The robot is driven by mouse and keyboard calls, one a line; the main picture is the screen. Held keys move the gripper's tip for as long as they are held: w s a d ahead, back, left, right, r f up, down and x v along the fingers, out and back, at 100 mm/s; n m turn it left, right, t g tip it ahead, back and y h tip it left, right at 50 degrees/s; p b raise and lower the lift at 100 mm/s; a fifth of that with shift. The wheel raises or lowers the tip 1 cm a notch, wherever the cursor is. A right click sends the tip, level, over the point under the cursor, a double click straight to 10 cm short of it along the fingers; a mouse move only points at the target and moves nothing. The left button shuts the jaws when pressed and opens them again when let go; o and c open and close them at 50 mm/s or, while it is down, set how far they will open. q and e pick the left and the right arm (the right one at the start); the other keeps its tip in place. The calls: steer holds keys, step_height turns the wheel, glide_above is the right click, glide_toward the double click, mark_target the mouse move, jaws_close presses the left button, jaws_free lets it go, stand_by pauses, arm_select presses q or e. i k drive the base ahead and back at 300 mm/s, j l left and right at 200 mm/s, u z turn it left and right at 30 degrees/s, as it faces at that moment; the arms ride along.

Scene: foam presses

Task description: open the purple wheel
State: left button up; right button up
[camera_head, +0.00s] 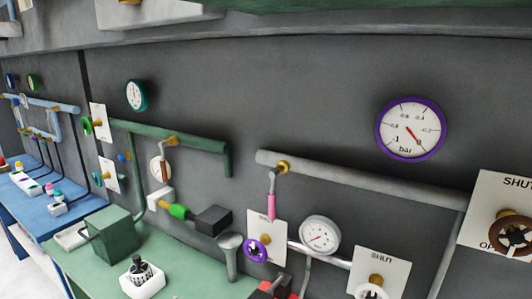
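The purple wheel (248,247) is a small hand wheel in the lower middle of the head view. It sits in front of a white plate (278,218) on the grey wall, with a brass-coloured fitting beside it. A pink lever or handle (271,207) hangs from a pipe fitting just above. Any lettering on this plate cannot be read, so I cannot tell the wheel's setting. Neither of my grippers shows in this view.
A white wheel (370,293) and a brown wheel (512,233) have plates marked SHUT to the right. A white gauge (320,236) is close beside the purple wheel's plate. A purple-rimmed gauge (411,129) hangs higher. A green bench (195,262) holds boxes at left.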

mark_target(257, 247)
steer(key=k+l, duration=0.2)
steer(key=k, duration=0.35)
steer(key=k+l, duration=0.2)
steer(key=k, duration=0.35)
